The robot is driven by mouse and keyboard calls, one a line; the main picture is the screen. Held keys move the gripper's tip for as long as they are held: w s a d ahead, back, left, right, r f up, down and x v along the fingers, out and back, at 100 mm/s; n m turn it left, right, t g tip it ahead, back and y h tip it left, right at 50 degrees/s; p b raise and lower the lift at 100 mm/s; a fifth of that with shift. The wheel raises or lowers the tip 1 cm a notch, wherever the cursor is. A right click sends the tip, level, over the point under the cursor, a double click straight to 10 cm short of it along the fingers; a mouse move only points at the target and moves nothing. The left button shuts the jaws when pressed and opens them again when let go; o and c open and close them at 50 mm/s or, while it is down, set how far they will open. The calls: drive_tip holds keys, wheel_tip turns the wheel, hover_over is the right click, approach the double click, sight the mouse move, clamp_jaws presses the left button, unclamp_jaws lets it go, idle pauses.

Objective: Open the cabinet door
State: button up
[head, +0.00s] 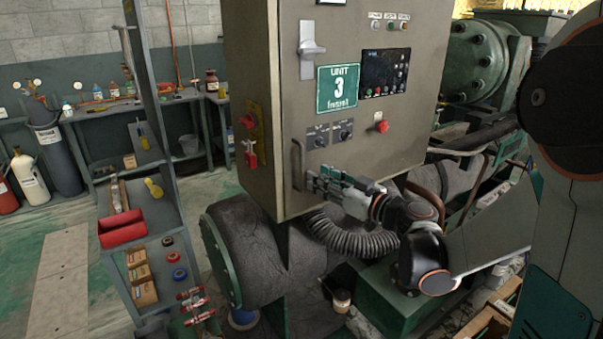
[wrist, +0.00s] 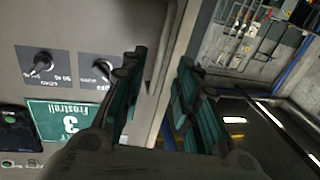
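The grey cabinet (head: 250,60) stands in the middle of the head view, and its door (head: 345,130) looks shut. The door carries a green Unit 3 sign (head: 338,88), which shows upside down in the wrist view (wrist: 60,118). A slim vertical handle (head: 297,165) is at the door's lower left. My gripper (head: 318,180) is at this handle, coming from the right. In the wrist view its two fingers (wrist: 162,95) are spread, with the handle (wrist: 168,45) between them. I cannot tell whether either finger touches it.
A latch lever (head: 309,48) is higher on the door. Knobs, a screen (head: 385,72) and a red button (head: 382,126) are on its front. Red switches (head: 249,140) are on the cabinet's left side. A shelf rack (head: 150,220) with tools stands at left; some floor lies beyond it.

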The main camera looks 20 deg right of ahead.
sight(302, 188)
drive_tip(key=b+x, duration=0.1)
drive_tip(key=x, duration=0.6)
drive_tip(key=shift+w+a, duration=0.2)
drive_tip(key=shift+w, duration=0.05)
clamp_jaws()
